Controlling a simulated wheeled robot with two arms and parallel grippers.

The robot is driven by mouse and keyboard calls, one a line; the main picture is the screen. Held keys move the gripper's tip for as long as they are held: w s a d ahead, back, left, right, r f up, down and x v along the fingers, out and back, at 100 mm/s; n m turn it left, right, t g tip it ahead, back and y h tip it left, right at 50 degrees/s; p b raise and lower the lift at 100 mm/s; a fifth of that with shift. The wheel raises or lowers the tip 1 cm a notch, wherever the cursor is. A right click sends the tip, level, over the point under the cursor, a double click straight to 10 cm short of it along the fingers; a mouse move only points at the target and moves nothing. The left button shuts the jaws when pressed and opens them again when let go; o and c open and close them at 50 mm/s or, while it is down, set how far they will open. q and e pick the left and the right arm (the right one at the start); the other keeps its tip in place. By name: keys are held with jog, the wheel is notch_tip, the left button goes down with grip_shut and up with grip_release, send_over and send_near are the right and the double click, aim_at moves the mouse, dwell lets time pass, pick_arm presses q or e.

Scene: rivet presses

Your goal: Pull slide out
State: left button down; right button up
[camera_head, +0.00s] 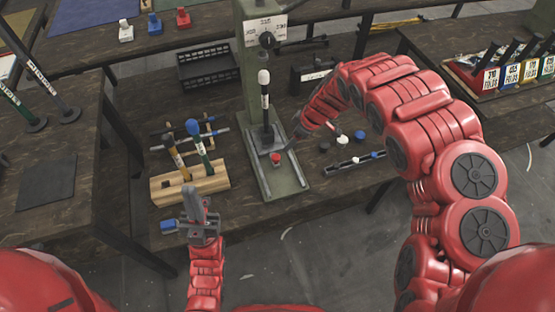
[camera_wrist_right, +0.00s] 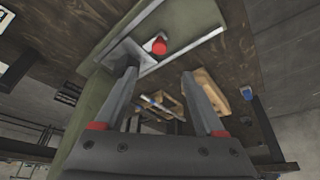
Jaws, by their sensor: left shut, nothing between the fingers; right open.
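The green press (camera_head: 254,80) stands on the middle workbench. Its flat base (camera_head: 282,187) extends toward me, with a grey metal slide and rails on top. A small red knob (camera_head: 276,158) sits on the slide. It also shows in the right wrist view as a red knob (camera_wrist_right: 159,46). My right gripper (camera_head: 290,145) is beside the slide, close to the red knob. In the right wrist view its fingers (camera_wrist_right: 160,70) are open and hold nothing. I cannot tell whether a finger touches the slide. My left gripper (camera_head: 190,200) is shut and empty, in front of the bench edge.
A wooden block (camera_head: 190,187) with hammers stands left of the press. A black crate (camera_head: 208,70) is behind it. Labelled bins (camera_head: 510,72) stand on the right bench.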

aim_at(276, 157)
jog(key=b+x, duration=0.3)
jog(key=x, duration=1.1)
jog(key=shift+w, duration=0.1)
grip_shut()
dwell(1.1)
